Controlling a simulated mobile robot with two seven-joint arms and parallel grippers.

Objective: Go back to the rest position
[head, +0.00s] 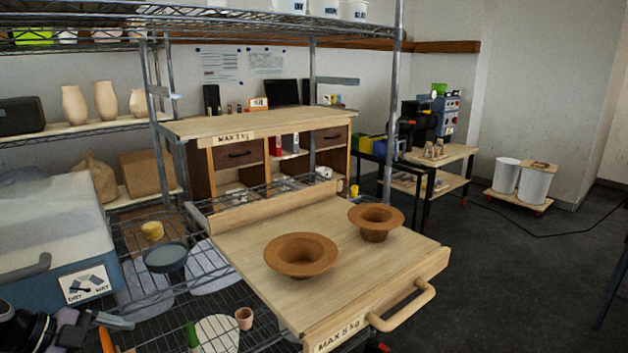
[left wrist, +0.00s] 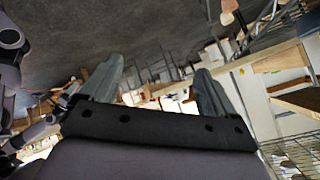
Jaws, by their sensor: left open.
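My left gripper (left wrist: 158,75) shows in the left wrist view with its two grey fingers apart and nothing visible held between them. In the head view, part of my left arm and gripper (head: 112,325) shows at the bottom left corner, in front of the wire rack. It is well to the left of the wooden pull-out board (head: 240,243). Two brown wide-brimmed pots stand on that board: a nearer one (head: 301,257) and a farther one (head: 376,222). My right gripper is not seen in either view.
A blue-grey chest (head: 50,225) with a pale lid stands at the left. The wire rack (head: 130,232) holds a dark round dish (head: 165,258) and a small clay pot (head: 244,318). Metal posts (head: 392,120) carry shelves above. Open floor (head: 500,280) lies to the right.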

